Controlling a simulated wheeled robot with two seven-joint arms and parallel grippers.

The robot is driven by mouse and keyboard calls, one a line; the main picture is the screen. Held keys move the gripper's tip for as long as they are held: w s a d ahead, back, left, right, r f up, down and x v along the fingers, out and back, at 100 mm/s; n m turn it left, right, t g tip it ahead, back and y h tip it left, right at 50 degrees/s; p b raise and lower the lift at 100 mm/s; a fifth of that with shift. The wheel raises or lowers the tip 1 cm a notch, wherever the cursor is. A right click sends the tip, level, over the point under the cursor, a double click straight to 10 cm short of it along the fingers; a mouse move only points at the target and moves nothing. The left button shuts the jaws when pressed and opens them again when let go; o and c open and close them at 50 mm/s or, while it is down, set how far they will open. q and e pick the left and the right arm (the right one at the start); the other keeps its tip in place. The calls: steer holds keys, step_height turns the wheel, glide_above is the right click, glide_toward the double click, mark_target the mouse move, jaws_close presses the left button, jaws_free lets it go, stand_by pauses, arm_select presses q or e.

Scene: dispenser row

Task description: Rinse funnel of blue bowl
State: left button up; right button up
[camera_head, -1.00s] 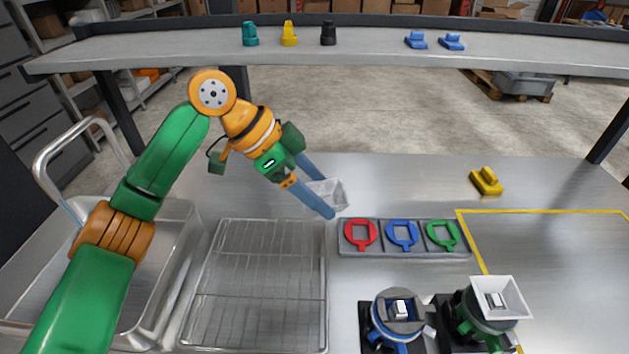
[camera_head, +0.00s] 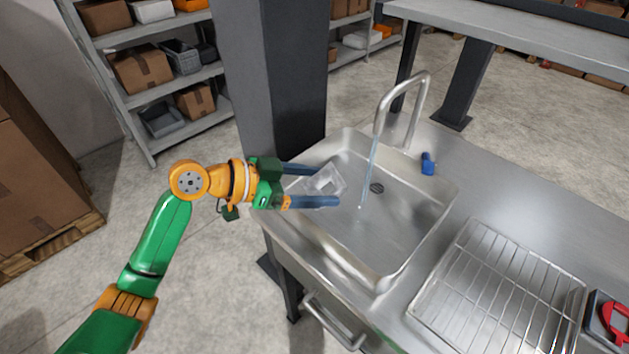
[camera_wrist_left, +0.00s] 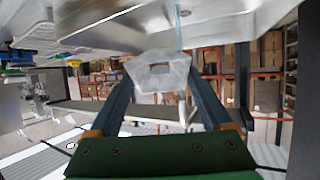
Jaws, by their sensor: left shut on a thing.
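A whitish translucent funnel (camera_head: 324,182) is between the fingers of my left gripper (camera_head: 325,186), at the left rim of the sink. My left gripper is shut on it and holds it a little left of the running water. In the left wrist view the funnel (camera_wrist_left: 160,76) shows between the two fingertips, with a square opening facing the camera. The metal sink (camera_head: 345,245) has a faucet (camera_head: 397,95), and a thin water stream (camera_head: 368,175) falls from it into the basin. The blue bowl is not seen now. My right gripper is not in view.
A wire drying rack (camera_head: 500,290) lies right of the sink. A small blue object (camera_head: 428,163) stands on the counter behind the sink's right side. A dark post (camera_head: 270,80) rises just behind and left of the sink. A red ring (camera_head: 612,318) shows at the right edge.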

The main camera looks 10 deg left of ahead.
mark_target(333, 178)
arm_select(q)
steer(key=w+d+f+b, duration=0.1)
steer(key=w+d+b, duration=0.3)
steer(key=w+d, duration=0.3)
steer(key=shift+w+f, duration=0.25)
steer(key=shift+w, duration=0.6)
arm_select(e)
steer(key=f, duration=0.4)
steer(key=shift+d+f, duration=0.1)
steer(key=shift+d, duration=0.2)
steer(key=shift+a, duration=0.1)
arm_select(q)
steer(key=shift+s, duration=0.1)
stand_by(1.8)
steer(key=s+a+p, duration=0.1)
steer(key=s, duration=0.1)
steer(key=s+a+r+p, duration=0.1)
steer(key=s+a, duration=0.1)
steer(key=s+a+p, duration=0.1)
steer(key=s+p, duration=0.1)
steer(key=shift+s+a+r, duration=0.1)
steer(key=shift+a+r, duration=0.15)
steer(key=shift+a, duration=0.15)
steer(key=shift+s+a, duration=0.3)
steer(key=shift+s, duration=0.2)
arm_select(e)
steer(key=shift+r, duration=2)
